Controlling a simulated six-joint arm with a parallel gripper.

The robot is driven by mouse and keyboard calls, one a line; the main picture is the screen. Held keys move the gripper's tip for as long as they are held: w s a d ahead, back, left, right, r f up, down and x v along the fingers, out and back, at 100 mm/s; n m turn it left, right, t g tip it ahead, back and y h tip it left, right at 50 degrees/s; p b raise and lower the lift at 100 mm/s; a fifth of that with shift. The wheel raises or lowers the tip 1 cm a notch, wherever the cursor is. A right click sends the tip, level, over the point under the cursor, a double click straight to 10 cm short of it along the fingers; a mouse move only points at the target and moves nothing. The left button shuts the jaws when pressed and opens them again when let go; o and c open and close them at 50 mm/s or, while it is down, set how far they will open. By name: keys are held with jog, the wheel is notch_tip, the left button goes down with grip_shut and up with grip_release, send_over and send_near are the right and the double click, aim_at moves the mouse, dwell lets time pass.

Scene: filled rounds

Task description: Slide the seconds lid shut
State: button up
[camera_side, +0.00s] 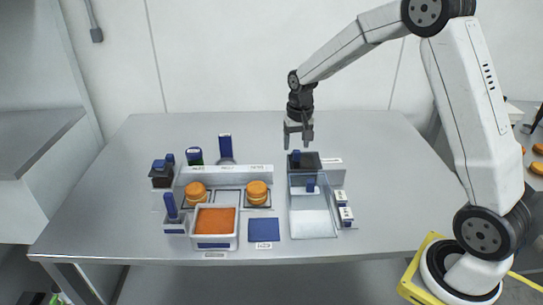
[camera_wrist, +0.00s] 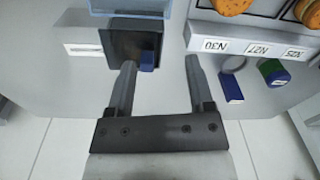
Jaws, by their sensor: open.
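A dark square plate with a blue upright handle, which looks like the seconds lid (camera_side: 309,163), sits at the back end of a long pale bin (camera_side: 313,224). The plate also shows in the wrist view (camera_wrist: 124,45), with its blue handle (camera_wrist: 146,61) near one edge. The bin's front part is uncovered and looks empty. My gripper (camera_side: 298,143) is open and empty, pointing down just above the back of the plate.
Left of the bin stands a rack (camera_side: 227,173) with two stacks of orange-brown rounds (camera_side: 257,192). In front are a tray of orange filling (camera_side: 215,220) and a blue pad (camera_side: 264,229). A blue block (camera_side: 225,147) stands behind the rack. Small labelled blocks (camera_side: 343,207) flank the bin's right side.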

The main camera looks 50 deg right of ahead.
aim_at(296, 151)
jog(key=w+d+m, duration=0.1)
jog(key=d, duration=0.1)
jog(key=w+d, duration=0.2)
jog(key=w+d+m, duration=0.1)
jog(key=d, duration=0.1)
jog(key=shift+w+f+m+g, duration=0.15)
jog(key=shift+f+m+g, duration=0.15)
jog(key=shift+f+g, duration=0.1)
jog(key=shift+f, duration=3.85)
jog(key=shift+c, duration=0.2)
grip_shut()
